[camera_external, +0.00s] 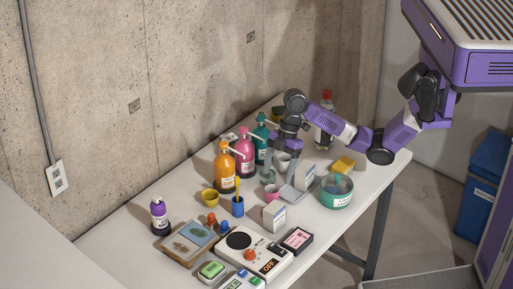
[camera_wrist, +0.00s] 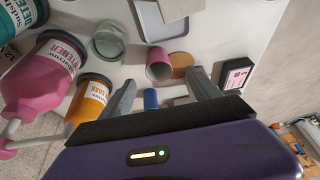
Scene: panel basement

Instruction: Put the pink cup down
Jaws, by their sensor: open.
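The pink cup (camera_wrist: 156,54) is on the white table, its open rim towards me in the wrist view. An orange-brown disc (camera_wrist: 181,60) lies right beside it and is partly covered by it. In the external view the small pink cup (camera_external: 271,191) is in the middle of the table, in front of the bottles. My gripper (camera_wrist: 161,80) is open, its two fingers apart on either side of the cup's line, with the cup just beyond the tips. In the external view my gripper (camera_external: 283,160) is above and behind the cup. Any contact with the cup is unclear.
Orange (camera_external: 224,168), pink (camera_external: 244,155) and teal (camera_external: 262,135) pump bottles stand close on the left. A glass jar (camera_wrist: 108,42) and a grey tray (camera_wrist: 163,33) flank the cup.

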